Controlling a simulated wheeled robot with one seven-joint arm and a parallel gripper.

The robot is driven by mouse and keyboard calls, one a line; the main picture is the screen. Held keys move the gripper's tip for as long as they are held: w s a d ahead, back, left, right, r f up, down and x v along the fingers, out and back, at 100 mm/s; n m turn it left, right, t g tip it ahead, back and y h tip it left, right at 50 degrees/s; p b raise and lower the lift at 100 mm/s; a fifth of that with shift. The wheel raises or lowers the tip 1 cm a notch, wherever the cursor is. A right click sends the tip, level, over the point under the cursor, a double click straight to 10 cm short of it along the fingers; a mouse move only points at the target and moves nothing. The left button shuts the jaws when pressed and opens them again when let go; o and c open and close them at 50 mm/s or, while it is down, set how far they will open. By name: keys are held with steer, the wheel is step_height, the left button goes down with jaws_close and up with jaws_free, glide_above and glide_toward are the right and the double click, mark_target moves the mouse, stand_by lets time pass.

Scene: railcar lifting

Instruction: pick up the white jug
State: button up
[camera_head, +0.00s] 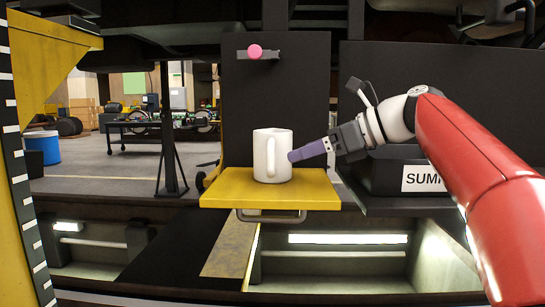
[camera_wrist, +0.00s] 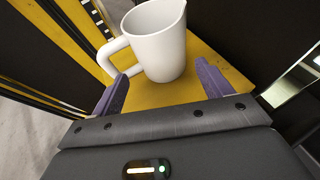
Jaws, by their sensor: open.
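The white jug (camera_head: 272,156) stands upright on a small yellow shelf (camera_head: 320,196) in the head view, its handle facing my camera. In the wrist view the white jug (camera_wrist: 158,42) is ahead of my gripper, with its handle at the left. My gripper (camera_head: 292,156) is at the jug's right side in the head view, its purple finger tip close to the jug. In the wrist view my gripper (camera_wrist: 162,85) has its two purple fingers spread wide and nothing between them. Whether a finger touches the jug I cannot tell.
A dark panel with a pink knob (camera_head: 255,51) rises behind the shelf. A dark bin with a white label (camera_head: 424,178) stands to the right, partly behind my arm. A yellow post (camera_head: 22,180) is at the left. Below the shelf is a pit with lights.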

steer(key=shift+w+a+f, duration=0.15)
steer(key=shift+w+a, duration=0.2)
steer(key=shift+a, duration=0.05)
steer(key=x, duration=0.6)
steer(key=shift+w+a, duration=0.1)
steer(key=shift+a, duration=0.3)
steer(key=c, duration=0.9)
